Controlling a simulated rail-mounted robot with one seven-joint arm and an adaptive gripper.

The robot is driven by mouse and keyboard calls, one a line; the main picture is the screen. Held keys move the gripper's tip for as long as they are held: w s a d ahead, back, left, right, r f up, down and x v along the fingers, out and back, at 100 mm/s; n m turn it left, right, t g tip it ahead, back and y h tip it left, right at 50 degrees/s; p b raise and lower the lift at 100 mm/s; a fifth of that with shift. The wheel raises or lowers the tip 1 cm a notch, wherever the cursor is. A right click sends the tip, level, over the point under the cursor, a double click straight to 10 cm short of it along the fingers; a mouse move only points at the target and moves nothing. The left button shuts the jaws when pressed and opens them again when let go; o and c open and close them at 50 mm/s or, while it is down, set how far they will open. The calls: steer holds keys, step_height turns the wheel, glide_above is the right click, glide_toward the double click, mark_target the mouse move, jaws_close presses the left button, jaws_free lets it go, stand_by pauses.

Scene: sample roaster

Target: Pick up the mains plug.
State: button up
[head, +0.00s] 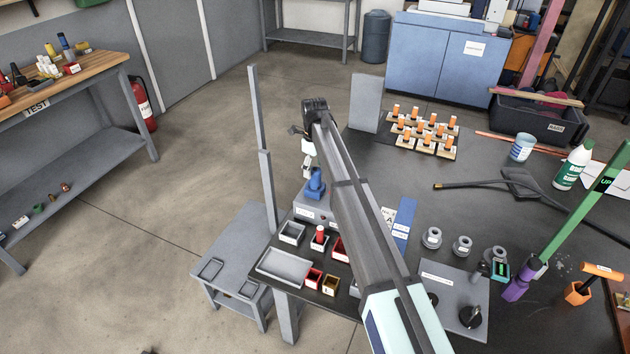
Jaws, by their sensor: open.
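My arm reaches from the bottom of the head view toward the table's left edge. My gripper (307,171) is small at its far end, beside and slightly above a blue upright piece (316,186). The blue piece stands on a low grey box with labels (312,214). The gripper is open, and I see nothing held in it. The gap between its fingers and the blue piece is too small to judge. No mains plug can be picked out with certainty.
Small bins (292,233) and a grey tray (284,266) stand at the table's front left. A grey upright panel (366,102) and several orange-topped pieces (428,127) are farther back. Grey rings (432,238) and a control panel (455,290) lie right of my arm. The table's middle is fairly clear.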

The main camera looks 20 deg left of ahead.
mark_target(315, 178)
steer(key=shift+d+f+p, duration=0.1)
steer(key=shift+f+p, duration=0.8)
steer(key=shift+f, duration=1.65)
steer(key=c, duration=1.4)
